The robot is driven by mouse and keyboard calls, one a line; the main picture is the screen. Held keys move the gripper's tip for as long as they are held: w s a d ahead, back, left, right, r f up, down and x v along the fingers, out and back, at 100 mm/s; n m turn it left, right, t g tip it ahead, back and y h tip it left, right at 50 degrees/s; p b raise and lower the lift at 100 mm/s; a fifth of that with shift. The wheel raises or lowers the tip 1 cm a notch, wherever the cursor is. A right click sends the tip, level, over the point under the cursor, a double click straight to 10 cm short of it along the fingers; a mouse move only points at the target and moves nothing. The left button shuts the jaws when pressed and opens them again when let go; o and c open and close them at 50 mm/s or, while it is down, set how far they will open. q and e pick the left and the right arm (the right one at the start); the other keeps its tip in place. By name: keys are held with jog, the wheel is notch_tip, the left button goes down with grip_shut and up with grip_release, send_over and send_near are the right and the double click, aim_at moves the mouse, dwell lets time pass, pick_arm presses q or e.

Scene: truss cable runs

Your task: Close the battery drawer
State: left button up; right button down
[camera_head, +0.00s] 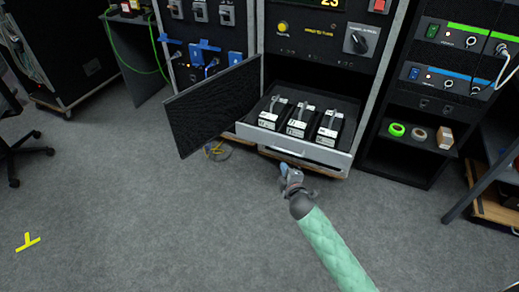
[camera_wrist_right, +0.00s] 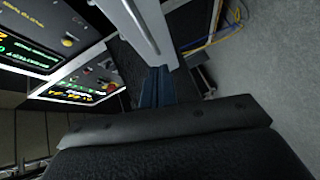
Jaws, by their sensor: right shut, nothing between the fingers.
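The battery drawer (camera_head: 335,160) stands pulled out of the rack's lower bay, with a pale metal front. It holds 3 black-and-white batteries (camera_head: 297,128) with grey handles on top. My right gripper (camera_head: 284,168) is shut and empty, just in front of the drawer front, left of its middle. In the right wrist view the blue fingertips (camera_wrist_right: 156,78) are together close to a pale metal bar (camera_wrist_right: 138,22), likely the drawer front. I cannot tell whether they touch it. My left gripper is not in view.
A black door panel (camera_head: 210,105) hangs open left of the drawer. A cable (camera_head: 216,151) lies on the floor under it. A shelf at right holds green tape (camera_head: 396,130) and a small box (camera_head: 445,138). The carpet in front is clear.

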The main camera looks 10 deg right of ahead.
notch_tip(320, 180, up, 2)
jog(key=a+n+t+y, duration=0.1)
jog(key=a+n+y, duration=0.2)
jog(key=n, duration=0.1)
send_near(268, 133)
jog(key=w+a, duration=0.2)
jog(key=w, duration=0.2)
jog(key=shift+w+d+f+p, duration=0.1)
jog(key=shift+w+f+p, duration=0.1)
jog(key=shift+w+p, duration=0.35)
jog(key=shift+w+d, duration=0.1)
jog(key=shift+w, duration=0.25)
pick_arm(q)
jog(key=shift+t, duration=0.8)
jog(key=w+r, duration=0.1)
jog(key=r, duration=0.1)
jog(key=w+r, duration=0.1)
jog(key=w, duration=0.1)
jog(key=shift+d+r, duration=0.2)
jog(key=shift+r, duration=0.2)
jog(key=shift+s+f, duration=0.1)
